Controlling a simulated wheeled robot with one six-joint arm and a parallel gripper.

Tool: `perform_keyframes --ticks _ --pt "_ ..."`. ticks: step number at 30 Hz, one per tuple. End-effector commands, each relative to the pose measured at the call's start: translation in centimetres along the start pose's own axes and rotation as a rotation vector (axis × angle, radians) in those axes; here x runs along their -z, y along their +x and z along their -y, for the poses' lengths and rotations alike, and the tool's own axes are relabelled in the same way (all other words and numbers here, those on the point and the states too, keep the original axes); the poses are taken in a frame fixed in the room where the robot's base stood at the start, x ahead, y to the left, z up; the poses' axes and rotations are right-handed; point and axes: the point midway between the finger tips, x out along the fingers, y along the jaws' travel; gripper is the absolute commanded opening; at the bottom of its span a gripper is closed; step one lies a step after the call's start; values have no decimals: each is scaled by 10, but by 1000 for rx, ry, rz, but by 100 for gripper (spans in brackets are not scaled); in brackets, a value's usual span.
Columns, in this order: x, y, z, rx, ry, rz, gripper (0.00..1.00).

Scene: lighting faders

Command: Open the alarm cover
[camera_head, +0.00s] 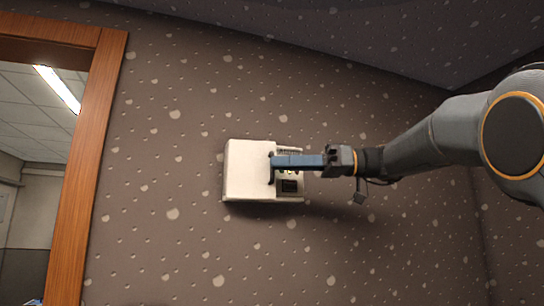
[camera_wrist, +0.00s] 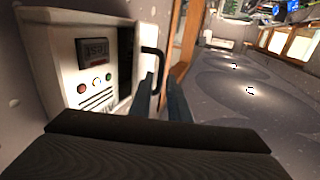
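The white alarm box (camera_head: 292,198) is fixed to the wall. Its pale cover (camera_head: 245,172) stands partly open, swung to the left, with the panel exposed at the right. In the wrist view the panel (camera_wrist: 98,75) shows a small display and coloured buttons. The black handle (camera_head: 270,176) is on the cover's right edge; it also shows in the wrist view (camera_wrist: 158,52). My gripper (camera_head: 275,162) reaches in from the right at the handle. In the wrist view its two fingers (camera_wrist: 162,88) are apart, with the handle's lower end between their tips; contact is not clear.
A wooden door frame (camera_head: 85,165) stands left of the box, with a lit room beyond. The speckled wall (camera_head: 330,240) around the box is bare. In the wrist view the grey floor (camera_wrist: 245,80) looks clear.

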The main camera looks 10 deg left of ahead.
Motion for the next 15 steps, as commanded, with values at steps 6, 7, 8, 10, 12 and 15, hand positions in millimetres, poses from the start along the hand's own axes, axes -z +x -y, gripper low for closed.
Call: perform_keyframes --ticks 6,7,8,10,12,15 --pt "1 23 0 -1 3 1 16" --pt "0 25 0 -1 3 1 16" --pt "0 26 0 -1 3 1 16" --pt "0 28 0 -1 3 1 16" --pt "-1 29 0 -1 3 1 16" --pt "-1 29 -1 -2 3 2 16"
